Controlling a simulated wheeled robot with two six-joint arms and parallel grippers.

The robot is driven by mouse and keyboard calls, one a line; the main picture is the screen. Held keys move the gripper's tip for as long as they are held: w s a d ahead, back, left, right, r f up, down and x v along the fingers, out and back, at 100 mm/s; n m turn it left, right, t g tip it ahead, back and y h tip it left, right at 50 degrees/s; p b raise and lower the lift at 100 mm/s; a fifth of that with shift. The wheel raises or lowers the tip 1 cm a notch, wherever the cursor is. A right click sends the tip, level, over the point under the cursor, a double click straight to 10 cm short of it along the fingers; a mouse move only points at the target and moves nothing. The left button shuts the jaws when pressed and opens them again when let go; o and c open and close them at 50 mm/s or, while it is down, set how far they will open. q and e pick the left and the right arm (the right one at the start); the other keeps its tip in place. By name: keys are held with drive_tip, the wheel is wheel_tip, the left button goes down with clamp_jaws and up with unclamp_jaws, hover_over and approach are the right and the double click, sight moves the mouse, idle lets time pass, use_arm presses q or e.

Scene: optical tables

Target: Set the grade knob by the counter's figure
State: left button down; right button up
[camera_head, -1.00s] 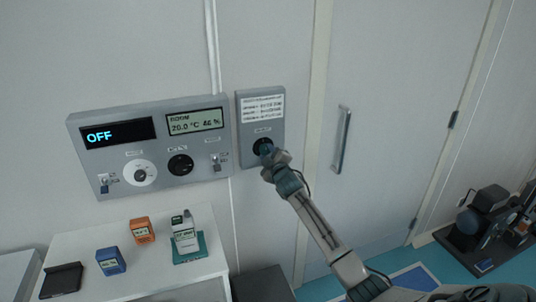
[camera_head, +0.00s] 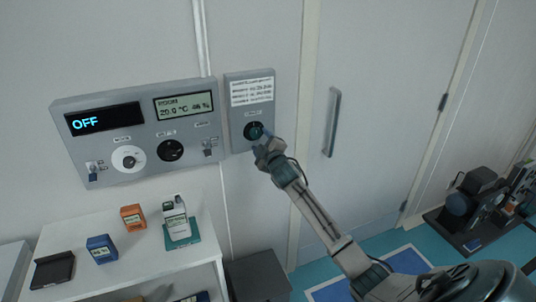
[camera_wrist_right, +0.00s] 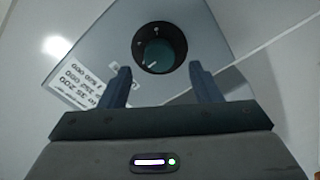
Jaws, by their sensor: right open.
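The grade knob is a round teal knob in a black ring (camera_head: 254,131) on a small grey wall panel, under a white printed card (camera_head: 251,91). In the right wrist view the knob (camera_wrist_right: 159,54) has a pale pointer line at its lower left. My right gripper (camera_head: 266,152) is just below and in front of it. In the wrist view the two fingers (camera_wrist_right: 160,86) are apart with nothing between them, and the knob lies beyond their tips. A white handheld device, seemingly the counter (camera_head: 176,219), stands on a teal pad; its figure is too small to read. My left gripper is out of view.
A wider grey panel (camera_head: 134,171) at left has a display reading OFF, a room display, knobs and switches. A white shelf unit (camera_head: 130,262) holds orange and blue boxes. A door handle (camera_head: 332,122) is to the right. A dark machine (camera_head: 474,215) stands far right.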

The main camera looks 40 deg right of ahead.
drive_tip(key=b+v, duration=0.2)
drive_tip(key=v, duration=0.5)
drive_tip(key=shift+s, duration=0.35)
drive_tip(key=shift+a, duration=0.1)
drive_tip(key=s+f+m+g+b, duration=0.1)
drive_tip(key=s+f+m+g, duration=0.2)
drive_tip(key=f, duration=1.6)
drive_tip(key=s+f+m+g+b, duration=0.1)
drive_tip(key=s+f+g, duration=0.35)
drive_tip(key=f, duration=1.45)
drive_tip(key=s+a+f+m+g+y, duration=0.1)
drive_tip(key=s+a+f+m+g, duration=0.15)
drive_tip(key=s+f, duration=1.55)
drive_tip(key=s+a+f+g, duration=0.2)
drive_tip(key=s+a+f, duration=0.2)
drive_tip(key=s, duration=0.7)
drive_tip(key=s+a+f+m+g+y+b, duration=0.1)
drive_tip(key=s+a+f, duration=0.3)
drive_tip(key=s+f, duration=0.5)
drive_tip(key=s+a+f+m+g+y, duration=0.1)
drive_tip(key=s+a+f+g, duration=0.2)
drive_tip(key=s, duration=1.1)
wheel_tip(320, 180, down, 4)
drive_tip(key=shift+a+r+b, duration=0.15)
drive_tip(key=shift+a+b, duration=0.25)
drive_tip(key=shift+a, duration=0.2)
